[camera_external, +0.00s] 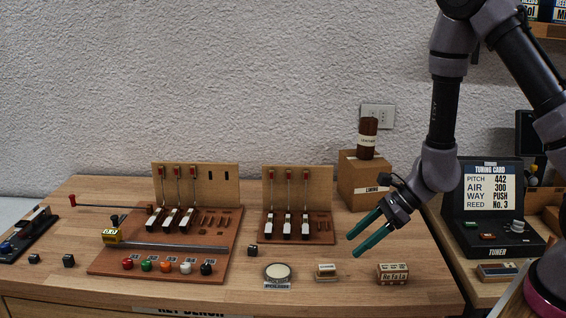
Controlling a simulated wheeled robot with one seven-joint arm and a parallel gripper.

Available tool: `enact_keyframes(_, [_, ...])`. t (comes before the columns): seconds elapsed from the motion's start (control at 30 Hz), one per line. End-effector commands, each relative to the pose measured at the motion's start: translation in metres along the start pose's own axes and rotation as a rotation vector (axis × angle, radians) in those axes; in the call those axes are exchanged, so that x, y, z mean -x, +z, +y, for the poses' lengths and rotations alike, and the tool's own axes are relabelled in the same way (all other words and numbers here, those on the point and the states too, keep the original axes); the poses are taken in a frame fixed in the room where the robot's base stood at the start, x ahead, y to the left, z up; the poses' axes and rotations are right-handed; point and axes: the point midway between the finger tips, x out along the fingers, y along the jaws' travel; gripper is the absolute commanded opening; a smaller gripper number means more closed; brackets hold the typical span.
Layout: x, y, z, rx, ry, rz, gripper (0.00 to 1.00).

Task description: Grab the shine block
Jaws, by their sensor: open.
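My gripper (354,245), with two teal fingers, is open and empty. It hangs above the right part of the wooden bench, fingers pointing down and left. Below it, near the front edge, a small cream-topped block (326,271) sits on the bench. To its right is a brown and cream box (393,273) marked "Re Fa La". To its left is a round pale tin (278,273) on a labelled stand. I cannot read a "shine" label on any of them, so which is the shine block is unclear. The gripper touches none of these.
A wooden board with hammers (297,239) stands behind the tin. A larger board (165,262) with coloured knobs and a metal rod lies left. A carton (363,182) with a brown jar (367,138) stands at the back. A dark tuner case (487,240) is right. Small dark cubes lie about.

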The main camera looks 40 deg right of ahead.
Motion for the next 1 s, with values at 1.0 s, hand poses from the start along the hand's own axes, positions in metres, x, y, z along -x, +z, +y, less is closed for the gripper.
enact_keyframes(1.0, [-0.107,-0.005,-0.002,-0.002,0.000,0.001,0.72])
